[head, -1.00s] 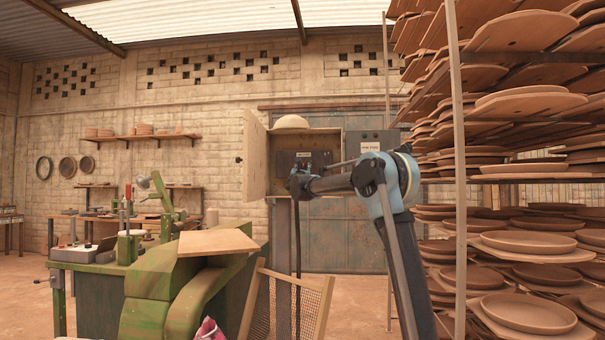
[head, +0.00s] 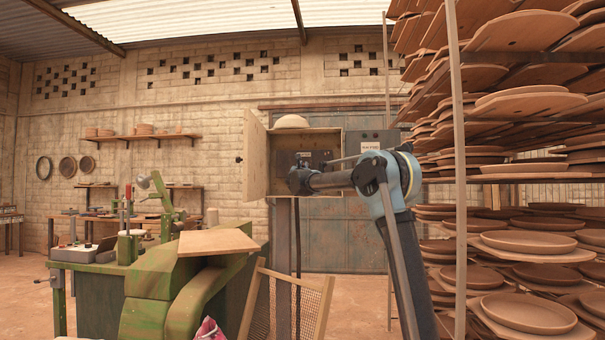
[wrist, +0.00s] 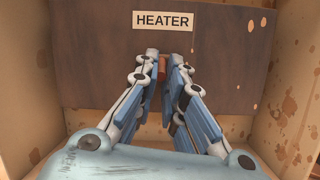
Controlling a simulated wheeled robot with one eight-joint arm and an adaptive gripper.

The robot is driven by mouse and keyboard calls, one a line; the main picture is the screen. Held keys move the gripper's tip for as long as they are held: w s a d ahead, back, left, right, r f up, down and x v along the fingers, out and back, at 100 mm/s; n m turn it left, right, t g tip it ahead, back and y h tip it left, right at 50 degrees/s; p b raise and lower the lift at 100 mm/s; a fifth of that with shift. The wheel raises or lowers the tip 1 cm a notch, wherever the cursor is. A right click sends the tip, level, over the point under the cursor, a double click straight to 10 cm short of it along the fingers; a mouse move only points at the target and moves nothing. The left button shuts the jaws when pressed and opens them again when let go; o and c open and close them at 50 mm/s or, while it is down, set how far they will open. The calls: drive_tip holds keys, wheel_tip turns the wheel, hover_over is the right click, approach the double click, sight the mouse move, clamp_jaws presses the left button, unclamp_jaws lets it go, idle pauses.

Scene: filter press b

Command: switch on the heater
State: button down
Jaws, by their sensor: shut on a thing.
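An open wooden box (head: 257,165) stands in the middle of the head view, its door swung out to the left. Inside it is a dark panel (wrist: 240,60) with a white HEATER label (wrist: 164,20) in the wrist view. Below the label, my gripper (wrist: 164,62) is shut on a small red-brown switch handle (wrist: 162,70). The fingers cover most of the handle, so its exact position cannot be told. In the head view my arm reaches into the box from the right and hides the fingertips.
Racks of clay plates (head: 530,240) fill the right side. A green machine (head: 165,290) with a board on top stands at lower left, and a framed mesh screen (head: 310,305) leans below the box. A bowl (head: 291,121) sits on the box.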

drive_tip(key=shift+r+g, duration=0.55)
drive_tip(key=shift+g, duration=0.8)
drive_tip(key=shift+r+g, duration=0.6)
drive_tip(key=shift+g, duration=0.8)
drive_tip(key=shift+r+g, duration=0.55)
drive_tip(key=shift+g, duration=0.8)
drive_tip(key=shift+r+g, duration=0.2)
drive_tip(key=shift+g, duration=0.4)
drive_tip(key=c, duration=1.7)
unclamp_jaws()
drive_tip(key=v, duration=1.1)
drive_tip(key=shift+s+d+r, duration=0.1)
drive_tip(key=shift+s+d, duration=0.05)
drive_tip(key=shift+s, duration=0.2)
